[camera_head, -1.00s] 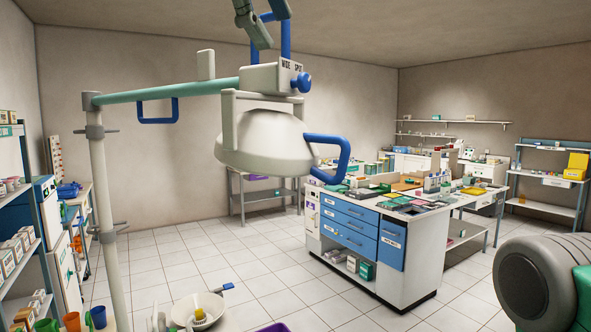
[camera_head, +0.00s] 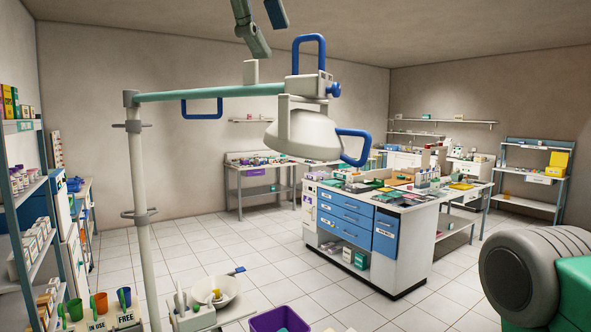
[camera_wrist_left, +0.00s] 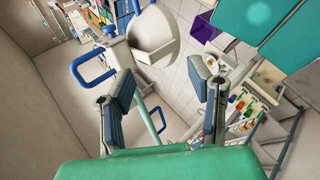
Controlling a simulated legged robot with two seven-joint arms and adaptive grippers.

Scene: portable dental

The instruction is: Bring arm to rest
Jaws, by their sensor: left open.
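The lamp arm (camera_head: 215,93) is a teal bar that reaches level from a white post (camera_head: 143,220) to a white lamp head (camera_head: 300,135). One blue loop handle (camera_head: 202,108) hangs under the bar, one (camera_head: 309,42) stands above the lamp housing, and one (camera_head: 354,147) is at the right of the lamp head. My left gripper (camera_head: 268,38) is open and empty at the top, left of the upper handle and apart from it in the picture. In the left wrist view its open fingers (camera_wrist_left: 161,68) have the lamp head (camera_wrist_left: 153,35) beyond them. My right gripper is out of view.
Shelves (camera_head: 28,190) line the left wall. A counter (camera_head: 405,200) with blue drawers stands at centre right. Labelled cups (camera_head: 101,304), a white basin (camera_head: 214,292) and a purple bin (camera_head: 280,320) are low in front. Tiled floor is open between them.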

